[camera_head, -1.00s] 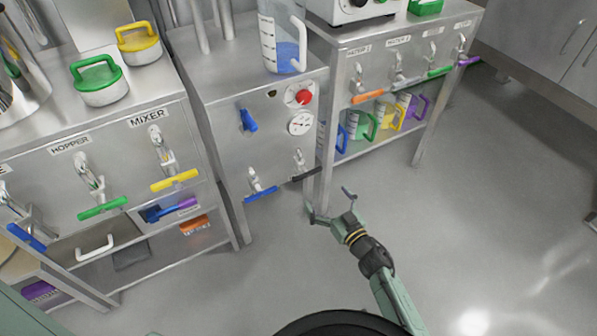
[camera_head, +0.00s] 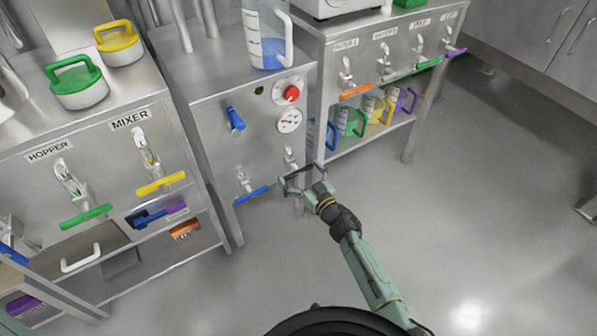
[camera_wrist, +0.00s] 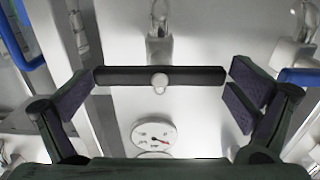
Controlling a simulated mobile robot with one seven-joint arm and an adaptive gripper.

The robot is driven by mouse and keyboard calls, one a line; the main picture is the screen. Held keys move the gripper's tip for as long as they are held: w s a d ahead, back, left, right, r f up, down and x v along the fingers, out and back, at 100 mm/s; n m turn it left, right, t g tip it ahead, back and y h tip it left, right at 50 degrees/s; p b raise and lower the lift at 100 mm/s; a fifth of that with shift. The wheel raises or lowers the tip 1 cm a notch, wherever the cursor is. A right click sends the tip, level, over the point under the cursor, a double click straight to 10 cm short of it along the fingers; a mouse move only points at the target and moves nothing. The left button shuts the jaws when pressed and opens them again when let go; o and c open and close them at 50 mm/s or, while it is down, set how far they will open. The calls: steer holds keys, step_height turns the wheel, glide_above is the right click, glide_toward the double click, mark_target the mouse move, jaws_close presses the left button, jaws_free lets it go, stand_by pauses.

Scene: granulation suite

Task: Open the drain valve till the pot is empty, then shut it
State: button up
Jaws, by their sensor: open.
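A black bar handle (camera_wrist: 125,76) of a tap lies crosswise between the fingers of my gripper (camera_wrist: 162,84) in the wrist view, spanning nearly the whole gap. My gripper is open around it; firm contact is not clear. In the head view my gripper (camera_head: 303,177) is at the tap on the right of the middle steel cabinet and mostly hides that handle. A second tap with a blue handle (camera_head: 252,195) is to its left. No drain label or separate pot is recognisable. A clear jug (camera_head: 267,40) holding blue liquid stands on top of the cabinet.
A dial gauge (camera_head: 289,121), red knob (camera_head: 291,93) and blue lever (camera_head: 235,119) are on the cabinet front. The mixer tap's yellow handle (camera_head: 161,184) is farther left. Coloured-handle jugs stand on the right unit's shelf (camera_head: 352,147). The floor at right is free.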

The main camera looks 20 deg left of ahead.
steer(key=shift+w+a, duration=0.15)
steer(key=shift+c, duration=0.4)
steer(key=c, duration=0.8)
